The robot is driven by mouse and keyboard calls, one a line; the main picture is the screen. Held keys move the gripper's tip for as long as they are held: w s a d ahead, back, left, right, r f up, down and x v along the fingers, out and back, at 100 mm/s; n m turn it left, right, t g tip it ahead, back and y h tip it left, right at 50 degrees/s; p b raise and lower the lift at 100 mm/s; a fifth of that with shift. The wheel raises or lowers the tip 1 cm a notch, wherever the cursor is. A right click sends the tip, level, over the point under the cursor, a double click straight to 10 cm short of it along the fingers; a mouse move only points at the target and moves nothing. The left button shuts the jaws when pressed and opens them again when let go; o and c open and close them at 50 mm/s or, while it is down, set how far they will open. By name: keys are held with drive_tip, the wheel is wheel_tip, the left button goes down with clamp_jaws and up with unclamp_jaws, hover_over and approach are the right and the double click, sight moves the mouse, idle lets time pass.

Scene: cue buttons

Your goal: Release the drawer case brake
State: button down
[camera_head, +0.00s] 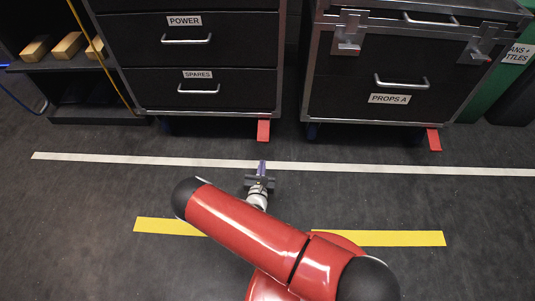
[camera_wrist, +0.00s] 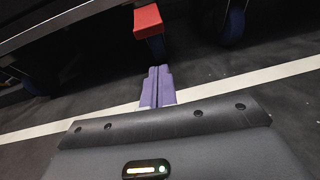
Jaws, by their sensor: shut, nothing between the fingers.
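The drawer case (camera_head: 200,100) with drawers labelled POWER and SPARES stands at the back left in the head view. A red brake pedal (camera_head: 263,131) sticks out under its front right corner. In the wrist view a red pedal (camera_wrist: 148,20) shows just beyond my fingertips, under a dark case edge. I cannot tell whether the pedal is up or down. My gripper (camera_head: 262,165) has purple fingers and is low over the floor by the white line, in front of the pedal and apart from it. Its fingers (camera_wrist: 158,72) are shut together and empty.
A second case (camera_head: 385,100) labelled PROPS A stands to the right, with its own red pedal (camera_head: 434,139). A shelf (camera_head: 75,68) with wooden blocks is at the left, a green bin (camera_head: 490,95) at the right. Blue caster wheels (camera_wrist: 235,25) flank the pedal. The floor in front is clear.

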sight(263, 130)
drive_tip(key=shift+s+a+f+n+y, duration=0.1)
drive_tip(key=shift+s+f+n+y, duration=0.2)
drive_tip(key=shift+f, duration=0.25)
drive_tip(key=shift+s+a+f+n+y, duration=0.1)
drive_tip(key=shift+s+f+n+y, duration=0.2)
drive_tip(key=shift+f, duration=0.25)
drive_tip(key=w, duration=0.3)
drive_tip(key=w+b, duration=0.1)
drive_tip(key=w, duration=0.2)
drive_tip(key=w+f+b, duration=0.1)
drive_tip(key=w, duration=0.2)
drive_tip(key=shift+w+d, duration=0.15)
drive_tip(key=shift+d, duration=0.1)
drive_tip(key=shift+r, duration=2)
drive_tip(key=shift+r+p, duration=0.1)
drive_tip(key=shift+p, duration=0.2)
